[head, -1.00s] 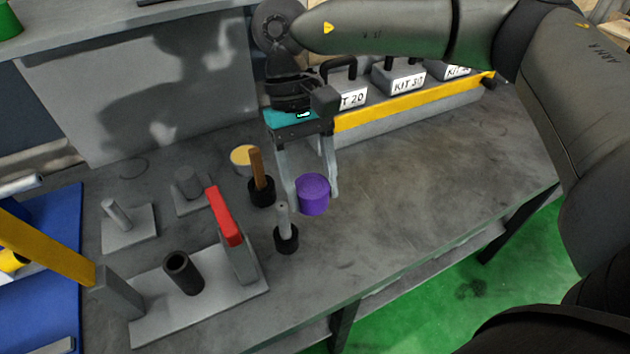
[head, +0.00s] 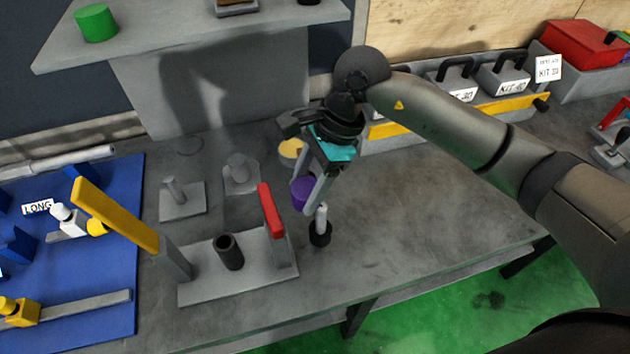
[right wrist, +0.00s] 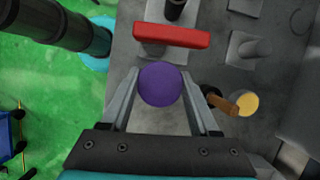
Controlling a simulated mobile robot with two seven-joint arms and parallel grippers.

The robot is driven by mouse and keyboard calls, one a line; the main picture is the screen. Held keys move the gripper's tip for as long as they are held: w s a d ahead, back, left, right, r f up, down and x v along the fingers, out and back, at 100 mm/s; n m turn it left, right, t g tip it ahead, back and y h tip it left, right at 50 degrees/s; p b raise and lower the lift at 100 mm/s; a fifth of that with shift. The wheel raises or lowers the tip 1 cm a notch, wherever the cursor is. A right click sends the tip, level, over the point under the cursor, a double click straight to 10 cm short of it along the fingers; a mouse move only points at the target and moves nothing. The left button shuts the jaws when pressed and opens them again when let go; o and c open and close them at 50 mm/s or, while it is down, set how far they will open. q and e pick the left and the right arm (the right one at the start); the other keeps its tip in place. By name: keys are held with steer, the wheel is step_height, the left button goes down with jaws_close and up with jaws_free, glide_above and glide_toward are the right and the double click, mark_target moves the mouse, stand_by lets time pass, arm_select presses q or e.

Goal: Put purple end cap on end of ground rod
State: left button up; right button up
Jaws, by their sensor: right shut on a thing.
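The purple end cap (head: 299,194) is a short cylinder held between the fingers of my right gripper (head: 306,200), which is tilted above the bench. In the right wrist view the cap (right wrist: 160,85) sits between both fingers. A short pale rod (head: 321,216) stands upright in a black round base, just right of and in front of the cap in the head view. The cap is apart from its top. I cannot tell whether this is the ground rod. The rod does not show clearly in the right wrist view. My left gripper is not in view.
A grey fixture plate (head: 215,288) with a dark tube (head: 229,252), red bar (head: 271,210) and yellow arm (head: 115,213) stands nearby. A wooden-handled piece (right wrist: 222,103) and a yellow-topped disc (head: 291,149) are close to the gripper.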

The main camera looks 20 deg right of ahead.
steer(key=m, duration=0.1)
steer(key=m+t+p, duration=0.1)
steer(key=m, duration=0.1)
steer(key=shift+w+d+r+m, duration=0.2)
steer(key=shift+w+r+m, duration=0.15)
steer(key=shift+m, duration=0.05)
steer(key=shift+w+d+r+m+t+p, duration=0.15)
steer(key=shift+d+m+t+p, duration=0.15)
steer(key=shift+m+t+p, duration=0.45)
steer(key=m, duration=0.1)
steer(key=d+m, duration=0.1)
steer(key=m, duration=0.1)
steer(key=shift+w+d+t+h, duration=0.15)
steer(key=shift+w+t+h, duration=0.1)
steer(key=shift+h, duration=0.15)
steer(key=shift+w+d+m+t+p, duration=0.2)
steer(key=shift+d+m+t+p, duration=0.3)
steer(key=shift+m, duration=0.45)
step_height(320, 180, down, 6)
steer(key=b, duration=0.5)
steer(key=shift+r+b, duration=0.1)
steer(key=shift+b, duration=0.3)
steer(key=shift+b, duration=0.3)
